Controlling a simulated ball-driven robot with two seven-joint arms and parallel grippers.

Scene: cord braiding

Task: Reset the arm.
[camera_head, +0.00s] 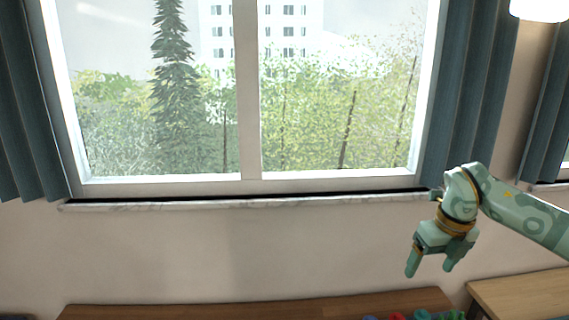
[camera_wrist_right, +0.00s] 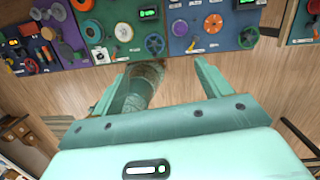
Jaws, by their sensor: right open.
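My right gripper (camera_head: 429,269) hangs from my right arm at the right of the head view, fingers pointing down, in front of the wall below the window. Its two fingers are apart, with nothing between them that I can make out. In the right wrist view the gripper (camera_wrist_right: 150,75) shows from behind, with a finger at each side. My left gripper is not in either view. No cord shows clearly in these frames.
A wooden table (camera_head: 250,308) with small coloured items at its right end lies at the bottom of the head view. Another wooden table (camera_head: 520,292) stands right of it. The right wrist view shows coloured panels (camera_wrist_right: 120,18) with knobs and wheels. The window sill (camera_head: 250,203) runs behind.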

